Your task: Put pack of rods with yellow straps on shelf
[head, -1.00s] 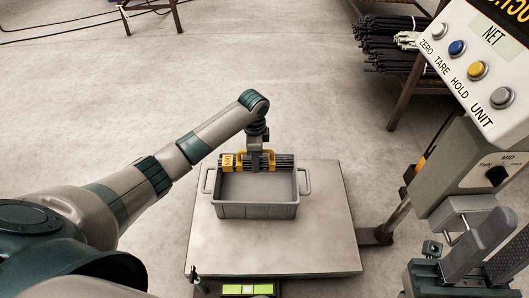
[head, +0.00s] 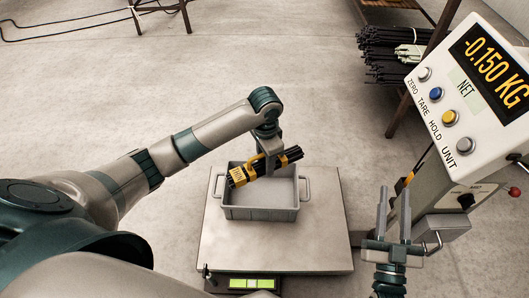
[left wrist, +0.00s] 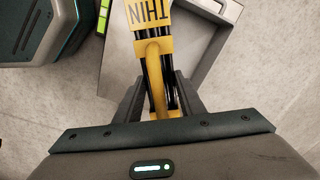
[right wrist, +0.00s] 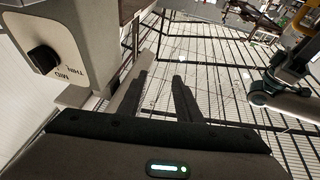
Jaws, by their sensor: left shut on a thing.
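The pack of rods with yellow straps (head: 240,176) is a bundle of black rods held above the grey bin, tilted up toward the right. My left gripper (head: 268,158) is shut on it. In the left wrist view the pack (left wrist: 150,40) lies between the fingers (left wrist: 155,100), with a yellow "THIN" label and handle showing. My right gripper (head: 394,215) is open and empty beside the scale's display; its fingers (right wrist: 158,85) stand apart in the right wrist view. A brown rack with shelf boards (head: 402,15) stands at the upper right, partly cut off.
The empty grey bin (head: 262,212) sits on the scale platform (head: 225,255). The scale display (head: 495,70) reads -0.150 KG and stands at the right, near my right gripper. Dark rods (head: 390,55) stick out from the rack. The floor (head: 200,90) behind the platform is clear.

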